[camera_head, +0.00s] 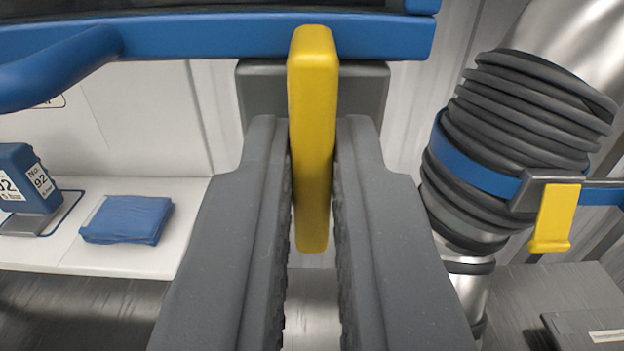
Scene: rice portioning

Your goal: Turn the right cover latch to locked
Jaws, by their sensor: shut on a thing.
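A yellow latch handle (313,130) stands upright in the middle of the view, long and narrow. It sits in front of a dark grey latch block (262,90) below a blue cover edge (220,36). My gripper (313,160) is shut on the yellow latch, with one grey finger at its left side and one at its right. The latch's lower end shows between the fingers. Part of the grey block is hidden behind the latch and the fingers.
At the right, a ribbed dark hose cuff (515,130) on a metal pipe has a blue band and a yellow clip (555,217). At the left, a folded blue cloth (127,219) and a blue labelled block (27,180) rest on a white shelf (120,258). A blue bar (55,70) crosses the upper left.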

